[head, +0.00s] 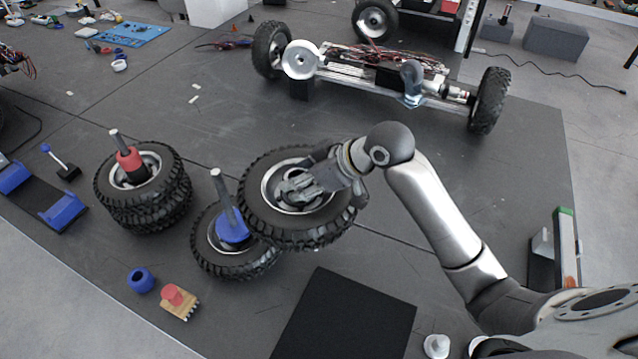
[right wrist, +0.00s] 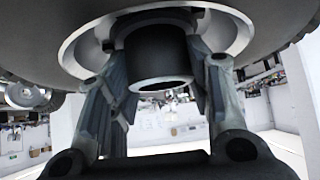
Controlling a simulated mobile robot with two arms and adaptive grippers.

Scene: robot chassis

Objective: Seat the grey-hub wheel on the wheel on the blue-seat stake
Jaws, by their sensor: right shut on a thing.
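The grey-hub wheel (head: 256,222) is a black knobbly tyre with a silver rim, held in the air by my right gripper (head: 298,188). The right wrist view shows the fingers shut on its dark grey hub (right wrist: 158,62). The blue-seat stake (head: 223,190) rises through a wheel (head: 206,256) lying flat on the floor, with the blue seat (head: 232,226) at its base. The held wheel is right of the stake, above and partly covering that lower wheel. The stake is outside the held wheel's hub. My left gripper is not in view.
A red-seat stake (head: 119,144) stands in stacked wheels (head: 148,213) at the left. A wheeled chassis (head: 390,75) lies behind. A blue ring (head: 141,281), a wooden block with a red top (head: 179,302) and a black mat (head: 345,318) are in front.

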